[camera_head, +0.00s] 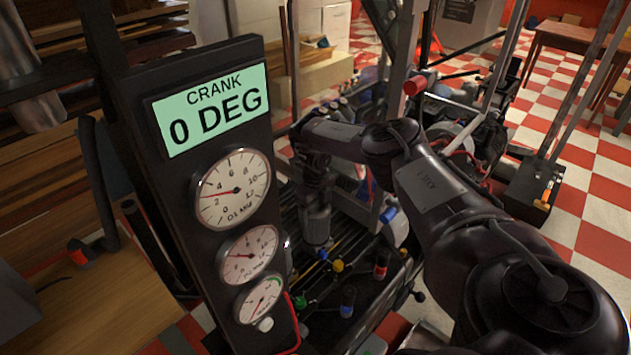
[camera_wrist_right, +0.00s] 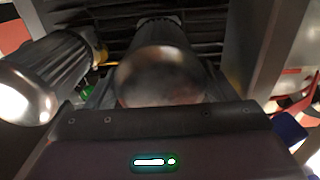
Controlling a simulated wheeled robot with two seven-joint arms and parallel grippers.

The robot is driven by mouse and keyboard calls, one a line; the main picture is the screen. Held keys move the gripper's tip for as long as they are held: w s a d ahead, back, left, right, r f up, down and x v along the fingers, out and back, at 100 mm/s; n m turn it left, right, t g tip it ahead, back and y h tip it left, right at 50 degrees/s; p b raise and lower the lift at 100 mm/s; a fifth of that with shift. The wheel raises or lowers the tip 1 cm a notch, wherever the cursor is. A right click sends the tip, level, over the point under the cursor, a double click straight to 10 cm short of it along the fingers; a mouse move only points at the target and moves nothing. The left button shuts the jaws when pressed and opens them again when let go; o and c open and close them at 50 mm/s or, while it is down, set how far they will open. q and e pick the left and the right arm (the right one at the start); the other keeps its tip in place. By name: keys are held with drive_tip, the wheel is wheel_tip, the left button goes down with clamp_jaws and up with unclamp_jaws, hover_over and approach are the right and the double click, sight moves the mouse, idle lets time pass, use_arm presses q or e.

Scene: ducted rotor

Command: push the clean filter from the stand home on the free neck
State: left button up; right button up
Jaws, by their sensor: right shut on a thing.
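My right arm comes in from the right in the head view. Its gripper (camera_head: 315,185) points down, shut on a grey ribbed cylinder, which looks like the filter (camera_head: 316,226). In the right wrist view this filter (camera_wrist_right: 160,75) shows its rounded metal end close in front of the gripper body. A second ribbed metal cylinder (camera_wrist_right: 50,75) lies to its left in that view, apart from it; I cannot tell whether it is another filter. The free neck and the stand cannot be made out. My left gripper is not in view.
A gauge panel (camera_head: 220,110) reading "CRANK 0 DEG" stands tall at left, close beside the held filter in the picture. Cables and coloured fittings (camera_head: 338,265) crowd the machine below. A wooden bench (camera_head: 95,295) is at lower left. Checkered floor (camera_head: 590,205) is open at right.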

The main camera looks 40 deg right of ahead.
drive_tip(key=shift+s+f, duration=0.15)
drive_tip(key=shift+f, duration=0.1)
drive_tip(key=o, duration=0.9)
drive_tip(key=shift+o, duration=0.3)
drive_tip(key=shift+d, duration=0.2)
